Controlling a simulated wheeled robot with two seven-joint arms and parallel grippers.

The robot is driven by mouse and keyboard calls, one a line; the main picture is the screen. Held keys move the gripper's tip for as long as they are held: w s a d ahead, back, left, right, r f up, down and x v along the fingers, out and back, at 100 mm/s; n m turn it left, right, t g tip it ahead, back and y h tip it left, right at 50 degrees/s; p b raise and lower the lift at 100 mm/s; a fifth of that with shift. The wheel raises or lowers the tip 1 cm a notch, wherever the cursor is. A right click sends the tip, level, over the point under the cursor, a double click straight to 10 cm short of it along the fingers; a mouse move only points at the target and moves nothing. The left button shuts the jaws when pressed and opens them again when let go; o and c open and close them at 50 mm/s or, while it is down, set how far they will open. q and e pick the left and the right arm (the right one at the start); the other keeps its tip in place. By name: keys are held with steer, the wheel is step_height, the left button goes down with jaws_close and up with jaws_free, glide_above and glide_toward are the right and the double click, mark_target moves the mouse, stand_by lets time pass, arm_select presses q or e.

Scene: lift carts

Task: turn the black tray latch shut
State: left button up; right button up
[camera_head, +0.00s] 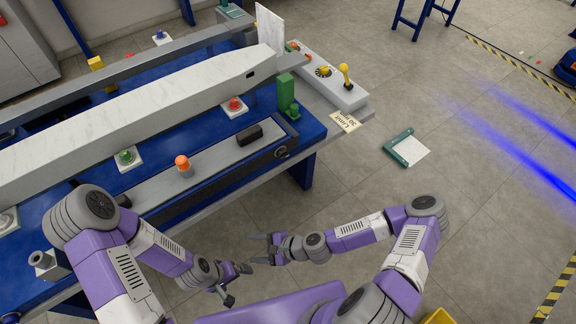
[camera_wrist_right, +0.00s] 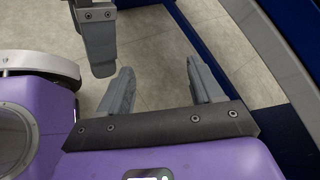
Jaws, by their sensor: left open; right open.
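A black block-shaped piece (camera_head: 249,134), which looks like the latch, lies on the pale grey tray strip (camera_head: 215,156) at the bench's near side. A dark round knob (camera_head: 282,152) sits at the strip's right end; I cannot tell whether it belongs to the latch. My left gripper (camera_head: 237,284) is open and empty, below and in front of the bench. My right gripper (camera_head: 258,249) is open and empty, just above the left one in the picture and apart from the latch. Its two spread fingers show in the right wrist view (camera_wrist_right: 160,86), with floor between them.
A long pale beam (camera_head: 140,105) lies across the blue bench.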

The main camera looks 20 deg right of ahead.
steer(key=w+d+r+m+t+b, duration=0.1)
steer(key=w+d+r+m+t, duration=0.45)
steer(key=w, duration=0.35)
steer(key=m+t+h+b, duration=0.2)
steer(key=m+t+h, duration=0.35)
steer(key=m, duration=0.25)
glide_toward(285, 157)
steer(key=w, duration=0.2)
steer(key=shift+t+y, duration=0.35)
steer(key=shift+t, duration=0.05)
steer(key=shift+f+b+x, duration=0.2)
steer(key=shift+b+x, duration=0.1)
steer(key=shift+x, duration=1.45)
steer(key=shift+f+b+x, duration=0.2)
steer(key=shift+b+x, duration=0.1)
steer(key=shift+x, duration=1.45)
steer(key=shift+a, duration=0.15)
steer(key=shift+c, duration=0.3)
steer(key=c, duration=1)
